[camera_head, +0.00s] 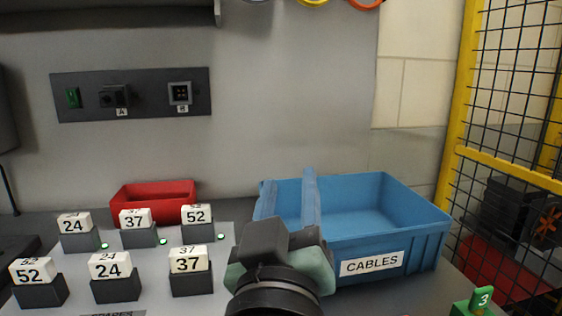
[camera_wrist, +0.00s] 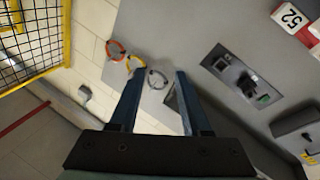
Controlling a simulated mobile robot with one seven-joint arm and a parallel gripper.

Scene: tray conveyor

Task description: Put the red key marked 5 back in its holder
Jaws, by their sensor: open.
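I see no red key marked 5 in either view, and no holder that I can identify as its own. A green piece marked 3 (camera_head: 480,300) stands at the lower right edge of the head view, partly cut off. My gripper (camera_head: 289,182) is raised in front of the blue bin, with its two blue fingers pointing up and apart. In the wrist view my gripper (camera_wrist: 158,75) is open, with nothing held between the fingers.
A blue bin labelled CABLES (camera_head: 425,235) stands behind my gripper. A red tray (camera_head: 155,188) and several numbered white blocks on dark bases, one a 24 block (camera_head: 109,265), are at left. A wall panel (camera_head: 150,78) hangs above. Yellow mesh fencing (camera_head: 465,100) is at right.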

